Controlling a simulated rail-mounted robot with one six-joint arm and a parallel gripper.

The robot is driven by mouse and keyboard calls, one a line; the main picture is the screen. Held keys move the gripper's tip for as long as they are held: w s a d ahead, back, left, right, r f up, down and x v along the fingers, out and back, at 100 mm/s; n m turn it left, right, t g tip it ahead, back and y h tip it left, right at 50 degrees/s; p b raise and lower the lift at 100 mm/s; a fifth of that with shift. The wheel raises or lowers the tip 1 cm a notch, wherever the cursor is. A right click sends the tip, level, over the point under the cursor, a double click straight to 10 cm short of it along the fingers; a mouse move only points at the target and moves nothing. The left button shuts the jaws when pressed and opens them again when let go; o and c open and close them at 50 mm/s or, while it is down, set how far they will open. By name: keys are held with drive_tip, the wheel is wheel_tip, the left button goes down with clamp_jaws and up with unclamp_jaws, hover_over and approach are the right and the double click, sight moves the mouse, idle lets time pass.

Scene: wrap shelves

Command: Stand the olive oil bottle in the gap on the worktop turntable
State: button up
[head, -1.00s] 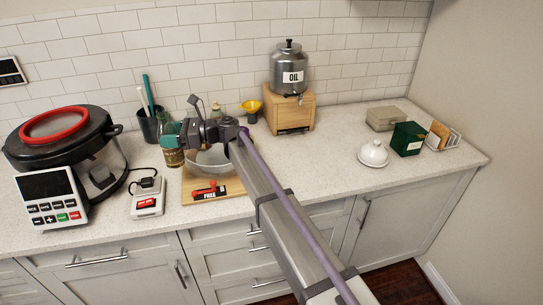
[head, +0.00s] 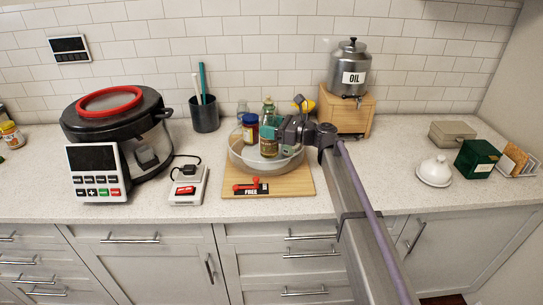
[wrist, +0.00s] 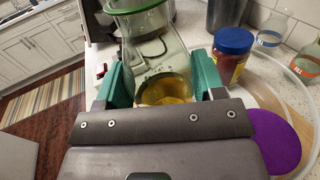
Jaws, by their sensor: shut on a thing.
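My gripper (head: 272,143) is shut on the olive oil bottle (head: 268,124), a green-tinted glass bottle that looks upright. In the wrist view the bottle (wrist: 152,50) stands between the teal fingers, with yellow oil low inside. In the head view it appears over or in the turntable (head: 238,163), a round tray with a clear rim. I cannot tell whether its base touches the tray. A jar with a blue lid (head: 250,128) stands just left of the bottle; it also shows in the wrist view (wrist: 232,50). My gripper hides the turntable's right side.
The turntable sits on a wooden board (head: 300,186) with a red lever marked FREE (head: 250,186). Clear bottles (wrist: 272,32) stand behind it. Left are a small scale-like device (head: 188,186), a dark utensil cup (head: 205,115) and a large cooker (head: 115,125). The oil dispenser (head: 349,70) stands right.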

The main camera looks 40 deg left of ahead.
wheel_tip(320, 180, down, 5)
drive_tip(key=b, duration=0.3)
drive_tip(key=shift+f+b, duration=0.1)
drive_tip(key=shift+b, duration=0.3)
drive_tip(key=shift+r+p, duration=0.3)
drive_tip(key=shift+r, duration=0.05)
drive_tip(key=shift+f, duration=0.3)
drive_tip(key=o, duration=1.2)
drive_tip(key=shift+r, duration=0.15)
